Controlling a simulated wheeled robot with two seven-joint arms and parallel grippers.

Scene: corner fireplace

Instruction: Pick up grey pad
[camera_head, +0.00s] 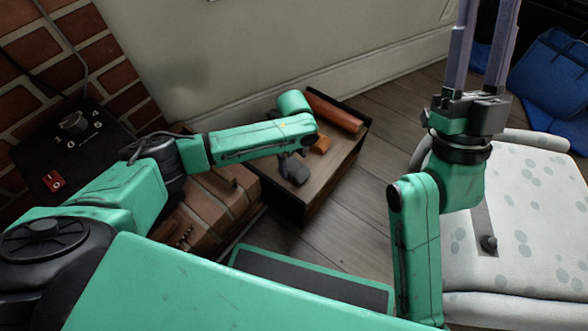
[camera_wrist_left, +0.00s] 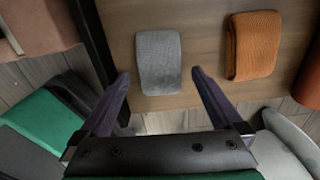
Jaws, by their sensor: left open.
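The grey pad (camera_wrist_left: 158,62) is a small knitted rectangle lying flat on a wooden top in the left wrist view. My left gripper (camera_wrist_left: 160,76) is open and empty, its two dark purple fingers apart on either side of the pad's near end. In the head view my left gripper (camera_head: 293,168) hangs over the low wooden table, mostly hidden by its arm; I cannot make out the grey pad clearly there. My right gripper (camera_head: 481,45) points up at the right, its fingers apart, with nothing between them.
An orange folded pad (camera_wrist_left: 254,45) lies right of the grey one. A brown roll (camera_head: 334,112) lies at the table's (camera_head: 344,161) far edge. A brick hearth (camera_head: 215,200) is left of the table. A spotted pale seat (camera_head: 530,220) and blue bag (camera_head: 555,80) are at right.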

